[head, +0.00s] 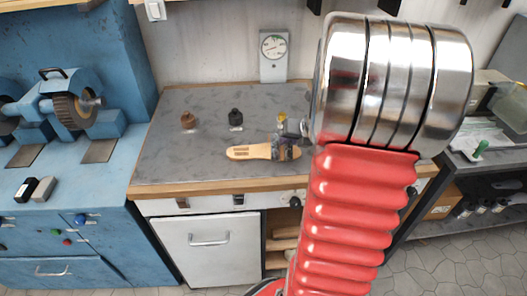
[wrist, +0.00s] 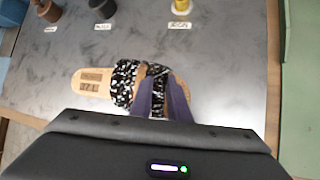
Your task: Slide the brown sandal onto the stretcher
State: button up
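A sandal (head: 245,152) with a tan sole and black-and-white patterned straps lies flat on the grey bench top; it also shows in the wrist view (wrist: 90,84). I see no plainly brown sandal. My gripper (head: 284,149) is over the strapped right end of the sandal. In the wrist view its two purple-grey fingers (wrist: 162,98) reach down at the straps, with a narrow gap between them. Whether they grip a strap is unclear, and they hide part of the sandal. I cannot make out a stretcher.
Small brown (head: 188,120), black (head: 236,117) and yellow (head: 282,117) items with labels stand in a row behind the sandal. A dial gauge (head: 273,48) is on the wall behind. The grey bench top (head: 170,160) is clear left of the sandal. A blue grinding machine (head: 75,105) stands at left.

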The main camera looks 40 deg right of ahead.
grip_shut()
jog(key=shift+r, duration=0.1)
notch_tip(320, 180, up, 10)
jog(key=shift+f, duration=0.1)
dwell(0.5)
jog(key=shift+s, duration=0.15)
dwell(0.5)
